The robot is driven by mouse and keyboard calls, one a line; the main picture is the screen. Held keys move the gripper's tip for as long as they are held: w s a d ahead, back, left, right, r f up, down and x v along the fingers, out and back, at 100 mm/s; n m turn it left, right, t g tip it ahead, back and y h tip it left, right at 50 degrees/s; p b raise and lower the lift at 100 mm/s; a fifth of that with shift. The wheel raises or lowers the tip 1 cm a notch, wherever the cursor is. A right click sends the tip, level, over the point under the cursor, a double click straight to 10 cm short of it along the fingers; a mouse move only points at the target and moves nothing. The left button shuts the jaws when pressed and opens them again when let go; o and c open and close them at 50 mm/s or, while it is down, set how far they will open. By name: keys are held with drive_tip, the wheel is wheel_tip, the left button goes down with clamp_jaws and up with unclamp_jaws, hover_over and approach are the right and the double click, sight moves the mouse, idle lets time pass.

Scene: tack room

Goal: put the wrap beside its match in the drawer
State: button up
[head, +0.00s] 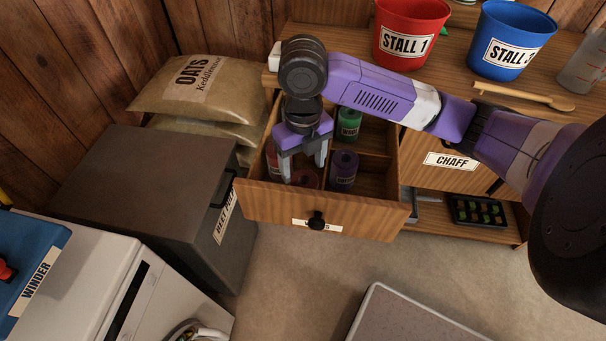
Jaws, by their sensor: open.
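The open drawer (270,207) holds several upright rolled wraps. A red wrap (272,160) stands at the left, partly behind my gripper's left finger. Another red wrap (307,180) is low between and behind the fingertips, mostly hidden by the drawer front. A purple wrap (343,171) stands just right of the gripper, and a green wrap (349,124) stands behind it. My gripper (304,172) points down into the drawer, with its fingers apart on either side of the second red wrap. I cannot tell whether they touch it.
A red STALL 1 bucket (408,28) and a blue bucket (510,38) stand on the counter with a wooden spoon (525,96). A grey bin (150,190) and oats sacks (195,90) are left of the drawer.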

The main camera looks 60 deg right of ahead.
wheel_tip(320, 180, up, 5)
drive_tip(key=shift+r, duration=0.2)
idle(0.6)
